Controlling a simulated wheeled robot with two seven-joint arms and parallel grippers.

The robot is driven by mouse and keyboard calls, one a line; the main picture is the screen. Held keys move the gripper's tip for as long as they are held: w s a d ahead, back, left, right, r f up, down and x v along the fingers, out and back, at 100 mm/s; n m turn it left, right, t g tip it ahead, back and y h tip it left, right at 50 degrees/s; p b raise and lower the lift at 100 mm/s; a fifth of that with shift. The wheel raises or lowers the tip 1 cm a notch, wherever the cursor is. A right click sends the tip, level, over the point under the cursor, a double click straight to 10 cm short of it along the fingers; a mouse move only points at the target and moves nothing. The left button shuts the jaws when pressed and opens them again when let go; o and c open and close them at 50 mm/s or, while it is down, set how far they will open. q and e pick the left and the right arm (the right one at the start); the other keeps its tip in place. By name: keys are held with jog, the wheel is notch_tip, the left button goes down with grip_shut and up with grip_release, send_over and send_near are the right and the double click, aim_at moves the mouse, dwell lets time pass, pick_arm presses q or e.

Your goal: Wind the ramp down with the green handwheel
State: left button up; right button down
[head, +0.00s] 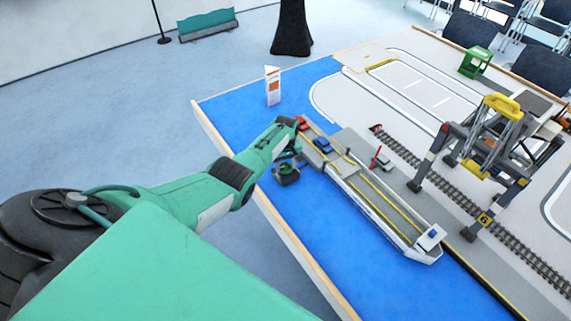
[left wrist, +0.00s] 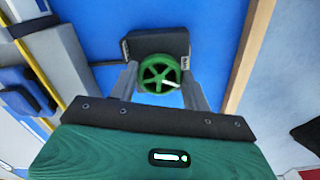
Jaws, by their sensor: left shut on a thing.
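The green handwheel (left wrist: 160,73) is a spoked wheel on a dark block (left wrist: 157,43) over the blue surface in the left wrist view. My left gripper (left wrist: 160,88) has one finger on each side of the wheel and is shut on it. The long white ferry (head: 385,207) with yellow deck lines lies alongside the grey quay. I cannot clearly make out the ramp or its tilt. My right gripper is not in view.
A red car (head: 302,123) and a blue car (head: 322,145) stand near the ferry's far end. A gantry crane (head: 480,150) straddles the rails at right. A small white sign (head: 272,86) stands at the far left corner. Blue surface in front is clear.

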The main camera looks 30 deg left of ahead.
aim_at(286, 167)
pick_arm(q)
jog(key=n, duration=0.5)
jog(key=shift+w+r, duration=0.15)
dwell(0.6)
jog(key=o, duration=1)
jog(key=shift+r+p, duration=0.4)
jog(key=shift+p, duration=0.05)
notch_tip(286, 167, up, 5)
jog(key=shift+f+p, duration=0.15)
jog(key=shift+p, duration=0.35)
notch_tip(286, 167, up, 8)
jog(key=shift+r+b, duration=0.1)
jog(key=shift+b, duration=0.5)
